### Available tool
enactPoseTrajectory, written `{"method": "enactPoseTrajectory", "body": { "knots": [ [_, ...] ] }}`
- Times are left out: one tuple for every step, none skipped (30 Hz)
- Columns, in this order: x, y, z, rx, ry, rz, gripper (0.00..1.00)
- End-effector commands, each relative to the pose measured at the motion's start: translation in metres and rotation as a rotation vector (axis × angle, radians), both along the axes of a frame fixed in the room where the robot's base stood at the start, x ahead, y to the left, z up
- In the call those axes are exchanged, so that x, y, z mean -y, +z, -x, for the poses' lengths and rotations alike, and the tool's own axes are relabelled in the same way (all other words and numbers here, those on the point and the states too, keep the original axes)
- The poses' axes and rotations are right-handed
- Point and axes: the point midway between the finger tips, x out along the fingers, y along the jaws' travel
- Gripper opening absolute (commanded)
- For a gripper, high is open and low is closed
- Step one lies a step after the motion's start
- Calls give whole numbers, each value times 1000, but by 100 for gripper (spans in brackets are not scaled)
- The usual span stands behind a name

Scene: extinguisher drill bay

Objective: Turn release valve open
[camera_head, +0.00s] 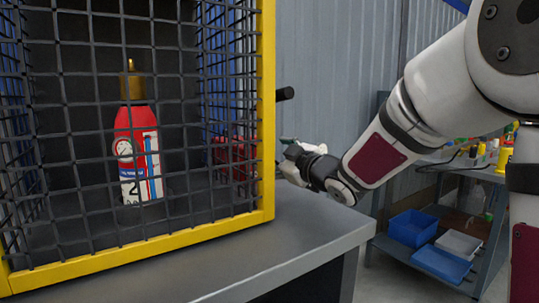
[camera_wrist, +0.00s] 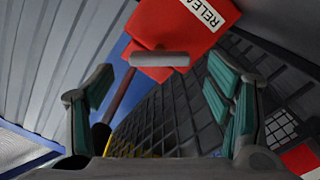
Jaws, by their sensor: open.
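The release valve shows in the wrist view as a red body (camera_wrist: 178,22) with a white label reading "RELEA", the rest cut off. A pale grey bar (camera_wrist: 160,59) lies across its lower part. My gripper (camera_wrist: 158,78) is open, with teal-padded fingers on either side. The bar sits between and beyond the fingertips, with no visible contact. In the head view my gripper (camera_head: 297,158) is just right of the yellow-framed cage. A red part (camera_head: 230,152) shows through the cage mesh left of it; I cannot tell whether it is the same valve.
The mesh cage (camera_head: 266,100) stands on a grey table (camera_head: 310,232) and holds a red extinguisher (camera_head: 123,165). A black-ended handle (camera_head: 285,94) sticks out at the cage's right side. Blue bins (camera_head: 412,228) sit on a shelf at the right. A corrugated wall (camera_head: 335,65) stands behind.

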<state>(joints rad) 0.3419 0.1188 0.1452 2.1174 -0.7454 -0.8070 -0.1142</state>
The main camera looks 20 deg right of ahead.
Motion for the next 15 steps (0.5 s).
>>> {"method": "enactPoseTrajectory", "body": {
  "knots": [
    [4,1,10,1,-4,3,73],
    [7,1,16,1,-4,3,73],
    [9,1,24,1,-4,2,73],
    [10,0,30,0,-3,1,73],
    [12,1,36,1,-2,2,73],
    [15,0,44,1,-4,2,73],
    [17,0,50,1,-3,3,73],
    [19,0,56,1,-2,2,73],
    [21,0,62,2,-3,2,73],
    [23,0,67,1,-3,3,73],
    [24,0,72,0,-3,2,73],
    [25,0,77,1,-2,2,73],
    [26,0,80,0,-1,2,73],
    [27,0,84,0,-1,2,73],
    [29,0,87,0,-1,1,73]
  ]
}}
